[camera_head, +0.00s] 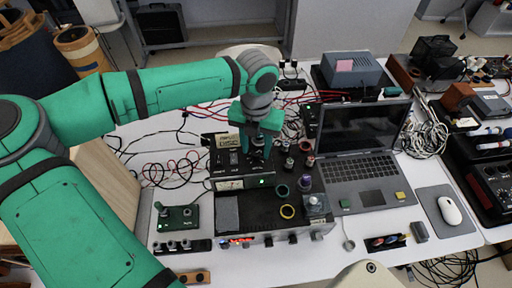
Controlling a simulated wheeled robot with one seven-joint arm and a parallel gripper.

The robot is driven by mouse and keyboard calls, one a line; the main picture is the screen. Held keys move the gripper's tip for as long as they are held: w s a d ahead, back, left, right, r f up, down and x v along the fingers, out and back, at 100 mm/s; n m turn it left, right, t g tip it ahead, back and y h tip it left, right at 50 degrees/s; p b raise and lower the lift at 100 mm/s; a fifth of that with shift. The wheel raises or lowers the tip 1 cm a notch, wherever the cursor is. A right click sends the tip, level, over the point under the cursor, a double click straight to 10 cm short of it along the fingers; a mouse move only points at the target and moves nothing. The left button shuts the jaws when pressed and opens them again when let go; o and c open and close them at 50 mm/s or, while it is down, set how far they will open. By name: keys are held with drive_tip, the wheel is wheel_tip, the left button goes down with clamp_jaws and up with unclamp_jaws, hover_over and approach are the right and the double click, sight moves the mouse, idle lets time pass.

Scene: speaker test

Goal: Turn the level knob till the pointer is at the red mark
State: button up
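My gripper (257,146) points down over a black instrument box in the middle of the table. Its fingertips are small and partly merge with the dark knobs below, so I cannot tell whether they are open or touch a knob. The box has a pale meter (228,140) at its upper left, partly beside my gripper. A second pale meter (230,184) and a green light (262,182) show on the front below. I cannot make out which knob is the level knob, nor any pointer or red mark.
A laptop (365,170) stands open to the right, with a mouse (449,210) beyond it. A wider black unit (262,226) with front knobs lies in front. A green box (177,217) sits at left. Cables (165,170) lie left; small round parts (288,211) crowd the right.

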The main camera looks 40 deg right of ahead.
sight(256, 153)
wheel_tip(256, 153, up, 10)
idle(0.4)
